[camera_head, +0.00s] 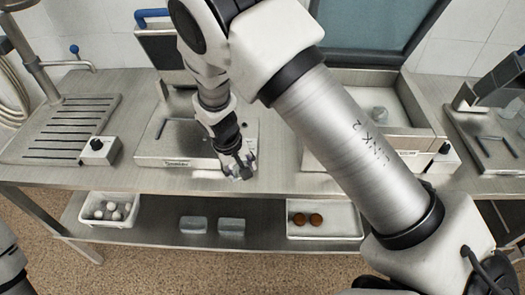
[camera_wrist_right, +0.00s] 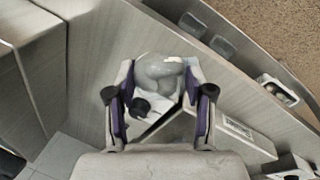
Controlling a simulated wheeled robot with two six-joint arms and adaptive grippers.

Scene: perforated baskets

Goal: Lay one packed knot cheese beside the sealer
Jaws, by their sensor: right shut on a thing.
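My right gripper (camera_head: 238,168) hangs over the front edge of the metal worktop, just in front of the middle machine (camera_head: 165,160), which has a raised dark lid and a blue handle. In the right wrist view, my right gripper (camera_wrist_right: 160,78) is shut on a packed knot cheese (camera_wrist_right: 158,70), a grey, glossy, rounded lump between the purple-lined fingers. A larger machine (camera_head: 415,155) with a raised blue-tinted lid stands to the right, partly hidden by my arm. A pale rounded lump (camera_head: 379,113) lies in it. I cannot tell which machine is the sealer. My left gripper is out of view.
A slatted drain plate (camera_head: 60,127) and a small knob box (camera_head: 98,151) are at left. The lower shelf holds a bin (camera_head: 97,222) with several pale balls, two grey blocks (camera_head: 193,224) and a bin (camera_head: 345,234) with two brown balls. Another machine (camera_head: 490,130) stands far right.

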